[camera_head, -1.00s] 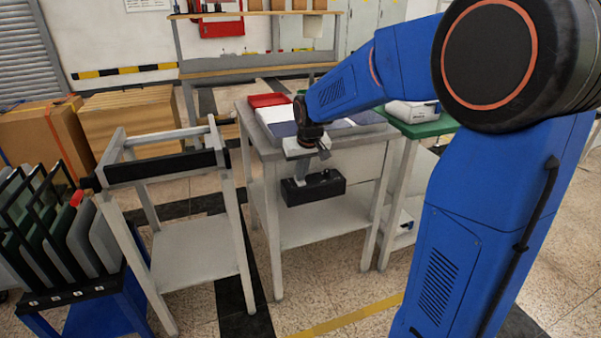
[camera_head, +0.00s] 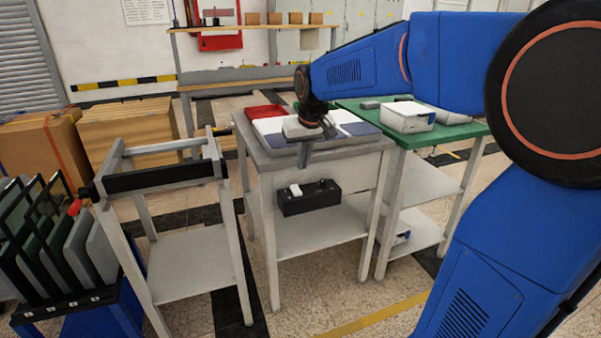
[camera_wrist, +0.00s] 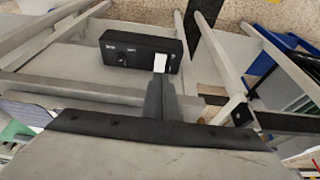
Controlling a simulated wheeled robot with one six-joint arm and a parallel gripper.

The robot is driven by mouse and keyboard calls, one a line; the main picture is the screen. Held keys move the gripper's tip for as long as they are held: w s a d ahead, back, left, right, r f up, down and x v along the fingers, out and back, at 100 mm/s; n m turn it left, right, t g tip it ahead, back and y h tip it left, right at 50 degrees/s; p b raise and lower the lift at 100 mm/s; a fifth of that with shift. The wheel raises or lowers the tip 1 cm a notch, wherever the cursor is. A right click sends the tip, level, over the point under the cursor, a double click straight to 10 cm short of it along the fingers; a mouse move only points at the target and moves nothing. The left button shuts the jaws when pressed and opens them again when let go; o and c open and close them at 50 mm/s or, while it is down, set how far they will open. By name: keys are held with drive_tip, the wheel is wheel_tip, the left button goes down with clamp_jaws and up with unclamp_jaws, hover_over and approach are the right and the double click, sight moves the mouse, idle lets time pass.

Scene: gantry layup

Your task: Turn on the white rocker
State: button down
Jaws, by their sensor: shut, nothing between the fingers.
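A black control box (camera_head: 312,203) is fixed on the front of the grey table, below its top. The white rocker (camera_head: 296,190) is on the box's left part, and a dark knob (camera_head: 322,184) is to its right. My gripper (camera_head: 304,160) is shut and empty, above the box and apart from it. In the wrist view the box (camera_wrist: 142,46) appears turned over, with the white rocker (camera_wrist: 160,62) at its right end. The shut fingertips (camera_wrist: 161,80) appear just below the rocker there. I cannot tell which way the rocker is tipped.
The grey table (camera_head: 262,150) carries a red tray (camera_head: 265,111) and flat white and blue pieces. A green-topped table (camera_head: 455,131) with a white box (camera_head: 407,117) stands right. An open grey frame stand (camera_head: 195,250) and a panel rack (camera_head: 65,300) stand left.

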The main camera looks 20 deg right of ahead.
sight(294, 188)
drive_tip(key=shift+v, duration=1.25)
drive_tip(key=shift+w+a+r+t, duration=0.1)
drive_tip(key=shift+w+a+t, duration=0.15)
drive_tip(key=shift+w, duration=0.4)
drive_tip(key=x, duration=1.4)
drive_tip(key=shift+w, duration=0.25)
drive_tip(key=shift+f, duration=0.2)
drive_tip(key=shift+s, duration=0.2)
